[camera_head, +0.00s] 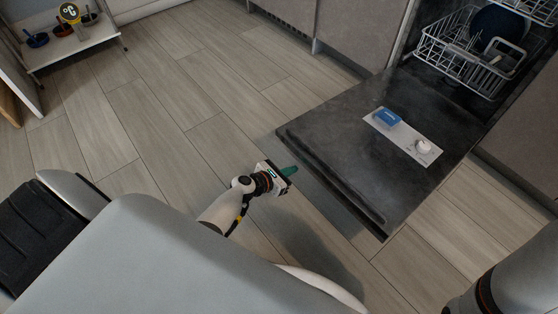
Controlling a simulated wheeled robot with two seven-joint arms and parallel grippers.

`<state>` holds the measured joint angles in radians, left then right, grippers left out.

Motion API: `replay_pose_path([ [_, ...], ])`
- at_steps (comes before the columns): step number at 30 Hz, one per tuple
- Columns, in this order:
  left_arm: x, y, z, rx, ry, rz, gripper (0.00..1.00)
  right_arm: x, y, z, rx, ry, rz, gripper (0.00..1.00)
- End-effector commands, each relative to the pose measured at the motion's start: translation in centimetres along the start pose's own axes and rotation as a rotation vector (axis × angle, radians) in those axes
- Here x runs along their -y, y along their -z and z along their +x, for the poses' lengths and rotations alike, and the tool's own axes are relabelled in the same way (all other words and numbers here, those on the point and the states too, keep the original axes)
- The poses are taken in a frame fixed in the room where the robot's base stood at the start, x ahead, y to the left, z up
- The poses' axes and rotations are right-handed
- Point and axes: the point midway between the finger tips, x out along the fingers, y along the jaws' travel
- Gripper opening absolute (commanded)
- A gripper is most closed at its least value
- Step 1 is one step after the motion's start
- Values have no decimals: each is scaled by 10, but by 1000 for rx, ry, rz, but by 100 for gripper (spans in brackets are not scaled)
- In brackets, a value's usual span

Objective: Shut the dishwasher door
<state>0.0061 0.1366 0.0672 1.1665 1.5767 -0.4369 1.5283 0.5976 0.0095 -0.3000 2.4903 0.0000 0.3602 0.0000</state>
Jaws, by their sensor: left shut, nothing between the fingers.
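The dishwasher door (345,155) lies folded down and open, a dark panel reaching out from the dishwasher at the upper right. A light plate with a blue piece and a white knob is set in its inner face. My left gripper (289,170) is shut and empty. In the picture it is beside the door's outer left edge, over the floor. I cannot tell whether it is lower than the door. Part of my right arm (520,275) shows at the lower right; its gripper is out of the picture.
A white wire rack (470,62) with a dark blue plate (500,24) stands in the dishwasher opening. Grey cabinets (360,30) flank it. A low white shelf (75,42) with small items is at the upper left. The wood floor (150,110) between is clear.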

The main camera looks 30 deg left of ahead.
Motion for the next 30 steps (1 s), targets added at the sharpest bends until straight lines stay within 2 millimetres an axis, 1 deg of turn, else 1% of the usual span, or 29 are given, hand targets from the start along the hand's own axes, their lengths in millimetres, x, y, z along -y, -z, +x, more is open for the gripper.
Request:
replay_pose_path([
  [1,1,12,-7,-1,1,5,0,2,6,1,-20,6,2,36],
  [3,1,21,-10,0,1,6,0,3,9,-2,-32,11,4,36],
  [6,1,30,-13,0,1,4,0,4,12,-5,-45,16,5,36],
  [9,0,36,-15,1,1,3,0,4,14,-7,-52,19,7,36],
  [21,0,38,-16,0,1,2,0,4,14,-10,-55,21,7,36],
  [29,0,44,-18,7,2,1,0,6,16,-3,-53,23,9,36],
  [30,0,46,-19,9,2,2,0,7,20,-8,-74,29,10,36],
])
